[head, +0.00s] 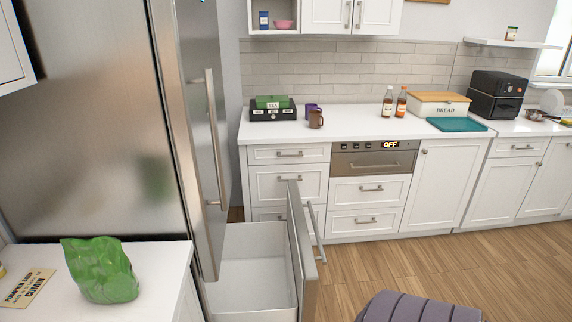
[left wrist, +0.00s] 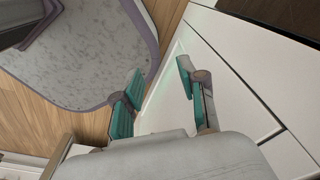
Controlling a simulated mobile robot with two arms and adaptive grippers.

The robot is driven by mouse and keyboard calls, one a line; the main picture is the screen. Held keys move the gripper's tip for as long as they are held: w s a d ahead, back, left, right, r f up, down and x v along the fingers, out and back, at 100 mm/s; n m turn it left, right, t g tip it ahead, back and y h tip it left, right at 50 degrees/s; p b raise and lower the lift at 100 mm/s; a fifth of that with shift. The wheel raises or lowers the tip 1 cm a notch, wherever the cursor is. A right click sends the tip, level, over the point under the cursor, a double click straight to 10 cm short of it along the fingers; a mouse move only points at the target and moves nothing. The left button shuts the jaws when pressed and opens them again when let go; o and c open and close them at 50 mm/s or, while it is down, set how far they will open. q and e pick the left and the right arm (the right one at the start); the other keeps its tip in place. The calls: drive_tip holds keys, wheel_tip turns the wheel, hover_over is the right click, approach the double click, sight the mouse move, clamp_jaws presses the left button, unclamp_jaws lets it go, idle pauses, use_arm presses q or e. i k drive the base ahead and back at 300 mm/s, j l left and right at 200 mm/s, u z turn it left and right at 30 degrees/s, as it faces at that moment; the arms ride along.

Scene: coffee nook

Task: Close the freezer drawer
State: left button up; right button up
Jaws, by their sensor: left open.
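The freezer drawer (head: 250,270) at the bottom of the steel refrigerator (head: 85,120) stands pulled far out in the head view. Its white bin is open and looks empty. Its steel front panel (head: 301,255) faces right, with a vertical-looking bar handle (head: 316,235) on the outer side. The refrigerator door above, with its long handle (head: 214,140), looks shut. My left gripper (left wrist: 160,88) shows in the left wrist view, its teal-padded fingers apart with nothing between them. White panels lie beyond it; I cannot tell its distance from the drawer. My right gripper is in neither view.
A white counter (head: 170,262) with a green bag (head: 98,270) stands at lower left. White drawers (head: 290,182) and an oven (head: 375,160) line the back. A purple padded seat (head: 420,308) is at the bottom. Wooden floor (head: 400,262) lies clear right of the drawer.

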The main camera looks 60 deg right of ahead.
sight(268, 273)
drive_tip(key=l+z, duration=0.25)
drive_tip(key=z, duration=0.2)
drive_tip(key=k+l+z, duration=0.1)
drive_tip(key=l+z, duration=0.15)
drive_tip(key=z, duration=0.2)
drive_tip(key=l+z, duration=0.15)
drive_tip(key=l, duration=0.7)
drive_tip(key=i+l+z, duration=0.15)
drive_tip(key=l, duration=0.7)
drive_tip(key=k, duration=0.05)
